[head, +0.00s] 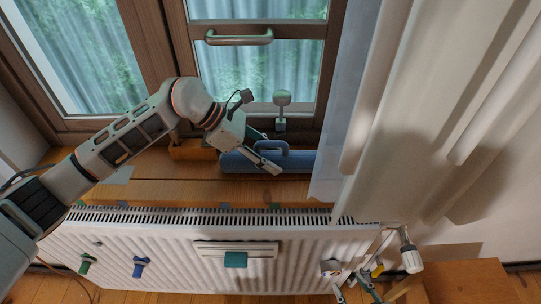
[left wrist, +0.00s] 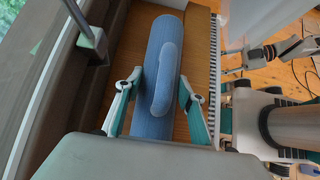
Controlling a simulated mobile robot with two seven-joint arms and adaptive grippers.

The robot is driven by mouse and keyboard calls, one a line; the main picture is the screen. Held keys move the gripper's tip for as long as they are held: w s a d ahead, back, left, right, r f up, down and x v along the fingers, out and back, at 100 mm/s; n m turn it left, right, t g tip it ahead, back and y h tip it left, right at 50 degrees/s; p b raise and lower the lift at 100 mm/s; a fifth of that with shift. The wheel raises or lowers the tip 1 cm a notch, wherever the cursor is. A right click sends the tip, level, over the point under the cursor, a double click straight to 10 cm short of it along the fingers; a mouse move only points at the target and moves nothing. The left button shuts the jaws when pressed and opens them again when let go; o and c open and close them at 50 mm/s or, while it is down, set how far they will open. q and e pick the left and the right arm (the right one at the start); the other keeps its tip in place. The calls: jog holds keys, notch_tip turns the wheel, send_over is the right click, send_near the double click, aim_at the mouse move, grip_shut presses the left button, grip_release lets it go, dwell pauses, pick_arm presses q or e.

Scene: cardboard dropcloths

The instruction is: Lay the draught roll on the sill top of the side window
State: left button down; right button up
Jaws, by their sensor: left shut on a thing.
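The draught roll (head: 302,162) is a blue padded cylinder with a loop handle on top. It lies lengthwise over the wooden sill top (head: 175,192) below the window; I cannot tell whether it touches the wood. My left gripper (head: 269,158) is shut on it. In the left wrist view the fingers stand on both sides of the roll's handle (left wrist: 165,80), and the roll (left wrist: 165,35) runs along the sill (left wrist: 200,35). My right gripper (head: 354,290) is low at the bottom right, with its fingers apart and seemingly empty.
The window (head: 260,65) has a metal handle (head: 239,37) and a stay knob (head: 281,98) near the roll. A pale curtain (head: 415,120) hangs over the right end of the sill. A white radiator (head: 180,250) stands below, with a valve (head: 410,255) and coloured clips.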

pick_arm(q)
jog(key=c, duration=1.3)
grip_release()
jog(key=v, duration=1.2)
jog(key=shift+p, duration=0.3)
jog(key=shift+s, duration=0.1)
